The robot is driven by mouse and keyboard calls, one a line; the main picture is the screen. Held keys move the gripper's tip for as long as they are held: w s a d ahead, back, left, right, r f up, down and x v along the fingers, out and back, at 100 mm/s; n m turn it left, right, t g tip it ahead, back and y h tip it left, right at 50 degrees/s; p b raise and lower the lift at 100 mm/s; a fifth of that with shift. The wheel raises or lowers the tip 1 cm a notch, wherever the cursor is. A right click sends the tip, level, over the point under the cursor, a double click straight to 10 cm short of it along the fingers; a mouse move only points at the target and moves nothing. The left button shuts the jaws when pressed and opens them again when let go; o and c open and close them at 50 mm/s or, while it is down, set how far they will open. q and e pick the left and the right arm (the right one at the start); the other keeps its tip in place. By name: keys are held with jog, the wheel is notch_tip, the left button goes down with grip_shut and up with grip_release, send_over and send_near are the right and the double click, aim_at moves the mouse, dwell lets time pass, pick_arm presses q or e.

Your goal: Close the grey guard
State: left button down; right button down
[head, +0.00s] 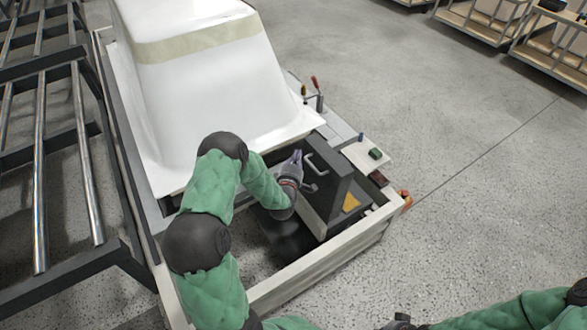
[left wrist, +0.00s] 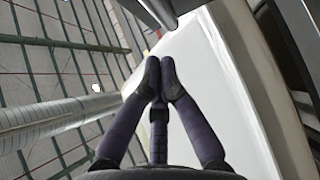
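The grey guard (head: 328,192) is a dark grey panel with a bar handle and a yellow warning label (head: 351,202). It stands raised at the right end of the dark open bay in the machine frame. My left gripper (head: 297,157) is just left of the guard's handle (head: 316,163), pointing away from me; whether it touches is unclear. In the left wrist view its fingertips (left wrist: 161,74) are together with nothing visible between them. My right gripper (head: 401,322) shows only as a dark part at the bottom edge; its fingers cannot be made out.
A white bathtub shell (head: 205,85) fills the machine bed behind my left arm. Levers (head: 317,92) and a side shelf with small items (head: 374,154) stand beyond the guard. A dark metal rack (head: 40,160) is at the left.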

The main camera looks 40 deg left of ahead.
aim_at(308, 144)
pick_arm(q)
jog(key=shift+w+d+f+b, duration=0.1)
jog(key=shift+w+d+b, duration=0.25)
jog(key=shift+w, duration=0.6)
jog(key=shift+w+d+f+b, duration=0.15)
jog(key=shift+w+d, duration=0.25)
jog(key=shift+w, duration=0.55)
jog(key=shift+r, duration=0.15)
